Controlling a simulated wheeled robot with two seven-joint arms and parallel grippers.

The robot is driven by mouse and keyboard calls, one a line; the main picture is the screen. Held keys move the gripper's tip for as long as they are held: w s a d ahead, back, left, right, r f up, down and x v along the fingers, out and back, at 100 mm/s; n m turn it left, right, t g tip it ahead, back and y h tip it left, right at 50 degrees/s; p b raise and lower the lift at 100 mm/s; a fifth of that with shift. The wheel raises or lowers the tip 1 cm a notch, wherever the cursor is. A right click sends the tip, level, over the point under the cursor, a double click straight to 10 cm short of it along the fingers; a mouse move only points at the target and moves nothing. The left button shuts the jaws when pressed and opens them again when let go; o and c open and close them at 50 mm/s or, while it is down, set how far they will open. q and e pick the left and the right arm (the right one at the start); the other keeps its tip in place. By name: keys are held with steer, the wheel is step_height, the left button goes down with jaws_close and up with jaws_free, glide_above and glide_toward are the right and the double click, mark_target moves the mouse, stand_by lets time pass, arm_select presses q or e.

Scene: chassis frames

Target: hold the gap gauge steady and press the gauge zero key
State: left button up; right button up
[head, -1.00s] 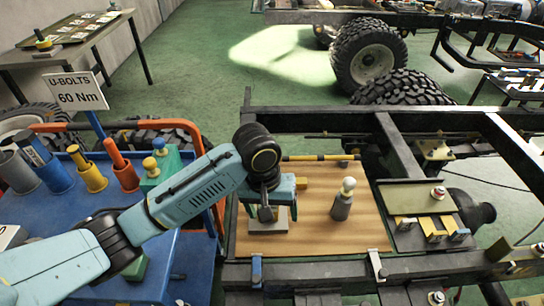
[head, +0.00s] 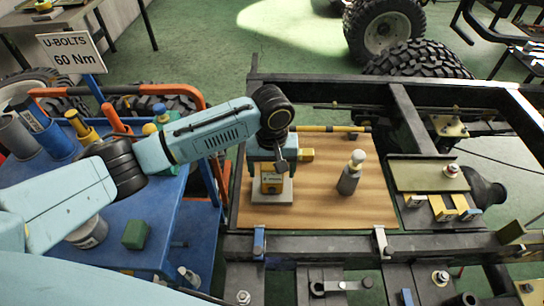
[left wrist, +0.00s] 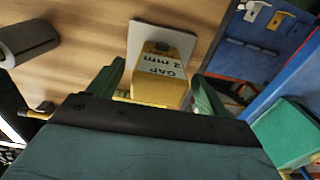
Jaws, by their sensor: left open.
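The gap gauge is a yellow block (head: 271,186) upright on a pale plate (head: 287,192) on the wooden board. In the left wrist view the gauge (left wrist: 158,92) shows its label "GAP 2 mm", and a small dark part (left wrist: 162,46) sits at its far end; I cannot tell whether that is the zero key. My left gripper (head: 272,170) is over the gauge. In the left wrist view its green fingers (left wrist: 158,70) stand open on both sides of the gauge, with gaps showing. My right gripper is in no view.
A grey bottle-like thing with a pale knob (head: 350,178) stands right of the gauge on the wooden board (head: 320,208). A yellow and black bar (head: 325,128) lies behind. The dark chassis frame (head: 330,243) surrounds the board. A blue cart (head: 120,225) with tools stands left.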

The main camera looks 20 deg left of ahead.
mark_target(272, 176)
arm_select(q)
step_height(272, 176, down, 3)
steer(key=shift+b, duration=0.3)
steer(key=shift+f, duration=0.2)
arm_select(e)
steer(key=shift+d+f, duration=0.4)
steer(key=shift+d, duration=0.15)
arm_select(q)
steer(key=c, duration=1.1)
steer(key=shift+c, duration=0.2)
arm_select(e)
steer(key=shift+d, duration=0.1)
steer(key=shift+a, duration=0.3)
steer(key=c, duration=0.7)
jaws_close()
